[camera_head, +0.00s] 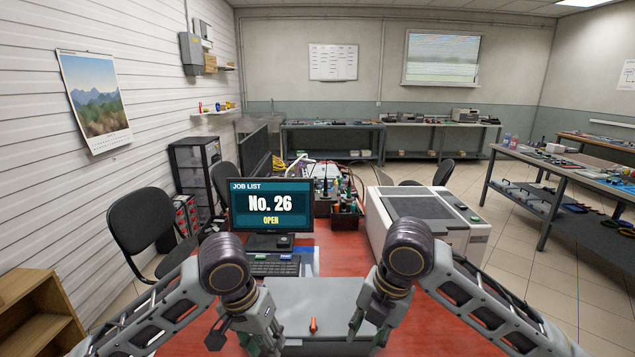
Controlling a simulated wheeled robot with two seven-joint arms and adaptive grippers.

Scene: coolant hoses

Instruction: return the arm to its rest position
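My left arm comes in from the lower left, and its gripper (240,341) hangs low over the front of the red table. Its fingers look spread, with nothing seen between them. My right arm comes in from the lower right. Its gripper (367,333) hangs at the right end of a grey box-like surface (318,296), fingers apart and empty. Both arms are bent, with the grippers pointing down and a gap between them. A small orange object (313,324) sits between the two grippers, apart from both. The lower ends of the grippers are near the picture's bottom edge.
A white machine (425,222) stands at the right. Tools in dark holders (345,212) are behind. Bare red tabletop (335,258) shows between monitor and machine.

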